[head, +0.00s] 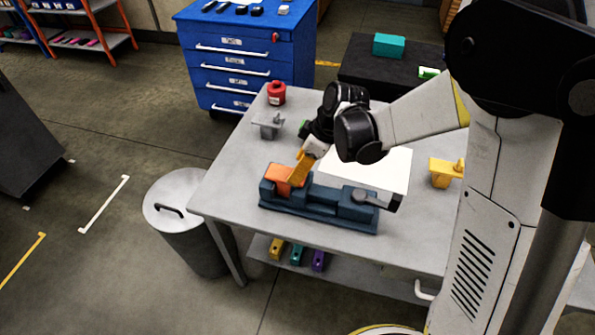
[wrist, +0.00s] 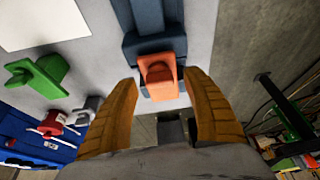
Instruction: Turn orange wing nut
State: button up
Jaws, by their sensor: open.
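The orange wing nut (head: 278,176) sits at the left end of the dark blue jig (head: 320,213) on the table. In the wrist view the wing nut (wrist: 160,72) shows as an orange block with a raised part, at the end of the blue jig (wrist: 152,20). My gripper (head: 299,172) is at the wing nut, pointing down. In the wrist view its yellow-brown fingers (wrist: 159,80) are spread, one on each side of the wing nut, with visible gaps. Nothing is held. In the head view the near finger partly covers the wing nut's right side.
The grey table (head: 228,180) also bears a grey part (head: 268,124), a red part (head: 276,94), a yellow part (head: 444,172) and a white sheet (head: 390,167). A green part (wrist: 38,75) lies behind my gripper. A bin (head: 178,190) stands left of the table.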

jog(key=shift+a+f, duration=0.1)
jog(key=shift+f, duration=0.2)
jog(key=c, duration=1.2)
